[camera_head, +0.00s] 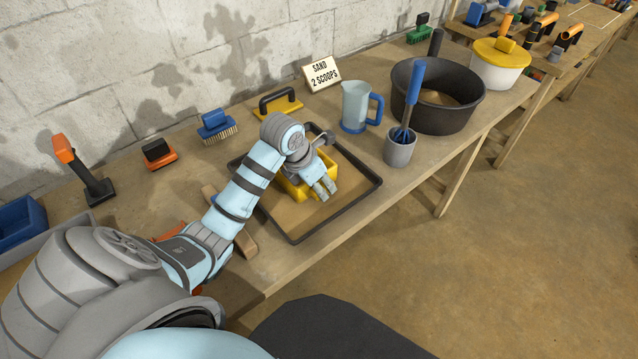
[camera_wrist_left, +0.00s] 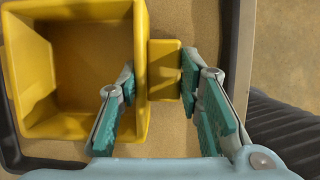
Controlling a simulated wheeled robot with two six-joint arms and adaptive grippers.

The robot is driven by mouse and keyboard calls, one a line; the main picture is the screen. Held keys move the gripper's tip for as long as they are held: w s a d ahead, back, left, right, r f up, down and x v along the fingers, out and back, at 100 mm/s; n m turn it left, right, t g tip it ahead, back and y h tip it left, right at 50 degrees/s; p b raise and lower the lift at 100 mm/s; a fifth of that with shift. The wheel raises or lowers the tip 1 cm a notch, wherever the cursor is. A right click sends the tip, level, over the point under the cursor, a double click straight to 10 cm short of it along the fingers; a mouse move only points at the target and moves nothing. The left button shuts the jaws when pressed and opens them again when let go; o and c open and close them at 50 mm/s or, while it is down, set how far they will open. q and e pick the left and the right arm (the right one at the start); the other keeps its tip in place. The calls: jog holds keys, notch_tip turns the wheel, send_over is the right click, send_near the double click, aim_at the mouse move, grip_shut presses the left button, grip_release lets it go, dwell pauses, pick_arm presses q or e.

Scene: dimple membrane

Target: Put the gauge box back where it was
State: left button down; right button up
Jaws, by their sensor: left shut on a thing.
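The yellow gauge box (camera_head: 292,190) is an open-topped box inside a shallow black tray (camera_head: 343,213) with a tan floor. The wrist view shows the box (camera_wrist_left: 70,127) empty, with its yellow handle (camera_wrist_left: 164,88) at its right side. My left gripper (camera_head: 325,187) is over the tray, shut on the box's handle; in the wrist view its teal-padded fingers (camera_wrist_left: 158,72) stand on either side of it. My wrist and fingers hide part of the box in the head view. I cannot tell whether the box touches the tray floor. My right gripper is not in view.
A sign reading "SAND 2 SCOOPS" (camera_head: 321,73) stands behind the tray. A clear jug (camera_head: 355,104), a grey cup with a blue-handled tool (camera_head: 399,152) and a black tub (camera_head: 462,118) stand to the right. Brushes and floats line the wall side.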

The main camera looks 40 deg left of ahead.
pick_arm(q)
jog(key=c, duration=1.1)
grip_release()
jog(key=shift+f, duration=0.1)
jog(key=p+v, duration=0.2)
jog(key=v, duration=1)
jog(key=shift+s, duration=0.15)
